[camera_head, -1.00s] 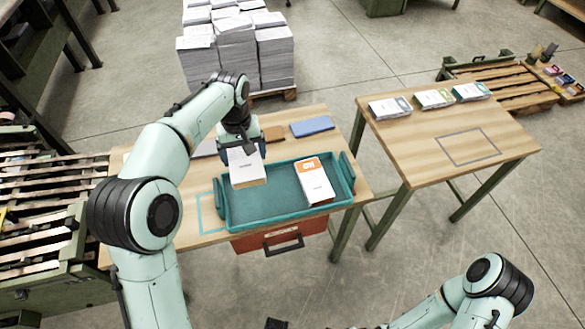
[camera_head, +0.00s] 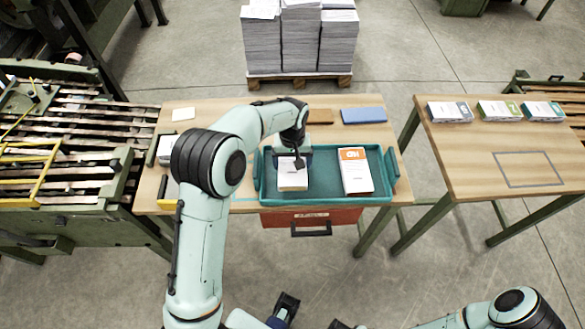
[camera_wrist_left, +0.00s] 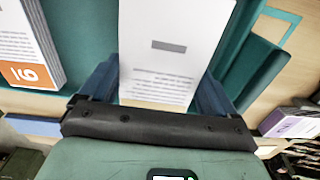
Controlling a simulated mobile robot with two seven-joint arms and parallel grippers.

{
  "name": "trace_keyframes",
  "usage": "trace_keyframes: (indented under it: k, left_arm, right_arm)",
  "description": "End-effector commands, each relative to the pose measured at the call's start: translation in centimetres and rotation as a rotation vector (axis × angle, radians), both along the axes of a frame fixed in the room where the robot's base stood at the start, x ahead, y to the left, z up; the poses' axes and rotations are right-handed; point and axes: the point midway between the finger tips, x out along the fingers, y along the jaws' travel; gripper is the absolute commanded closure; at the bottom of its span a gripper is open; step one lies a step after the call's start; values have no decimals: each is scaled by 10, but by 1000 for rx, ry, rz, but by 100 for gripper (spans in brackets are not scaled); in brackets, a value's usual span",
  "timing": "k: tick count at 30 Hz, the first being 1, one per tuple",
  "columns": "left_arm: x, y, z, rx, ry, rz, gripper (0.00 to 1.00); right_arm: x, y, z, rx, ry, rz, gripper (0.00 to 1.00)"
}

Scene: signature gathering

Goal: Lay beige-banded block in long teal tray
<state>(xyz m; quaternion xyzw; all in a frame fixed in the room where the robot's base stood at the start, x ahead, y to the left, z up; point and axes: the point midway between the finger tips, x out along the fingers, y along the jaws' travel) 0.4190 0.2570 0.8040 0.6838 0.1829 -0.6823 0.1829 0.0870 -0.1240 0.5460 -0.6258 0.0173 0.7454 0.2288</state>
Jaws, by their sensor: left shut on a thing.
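My left gripper (camera_head: 293,162) is shut on a white block (camera_head: 293,181), inside the left half of the long teal tray (camera_head: 330,198). Its lower edge looks pale beige; whether it touches the tray floor is unclear. In the left wrist view the block (camera_wrist_left: 172,70) sits between the fingers, showing a white cover with a grey bar and small print. An orange-banded block (camera_head: 356,173) lies in the tray's right half. It also shows in the left wrist view (camera_wrist_left: 25,45). My right arm is at the lower right; its gripper's jaw state is unclear.
The wooden table (camera_head: 230,108) also holds a blue item (camera_head: 363,115), a brown item (camera_head: 320,117) and a purple-banded block (camera_wrist_left: 288,121) left of the tray. The right table (camera_head: 450,160) holds three banded blocks at its back and a marked rectangle. A red box hangs below the tray.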

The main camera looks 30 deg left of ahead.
Motion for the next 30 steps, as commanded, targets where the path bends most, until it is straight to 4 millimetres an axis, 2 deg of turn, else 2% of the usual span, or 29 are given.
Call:
trace_keyframes:
  k: [8, 19, 20, 21, 30]
  left_arm:
    - [-1, 0, -39, 0, 2, 0, 50]
    - [0, 0, -43, 0, 0, -1, 50]
    - [0, 0, -43, 0, 1, -1, 7]
    - [0, 0, -43, 0, 1, -1, 0]
    - [0, 0, -37, 1, -1, -1, 0]
  right_arm:
    - [-1, 0, -4, 0, 1, 0, 100]
    - [-1, 0, -5, -1, 2, 0, 100]
    - [-1, 0, -5, -1, 2, 0, 100]
    - [-1, 0, -5, 0, 1, 0, 100]
    - [-1, 0, -3, 0, 1, 0, 100]
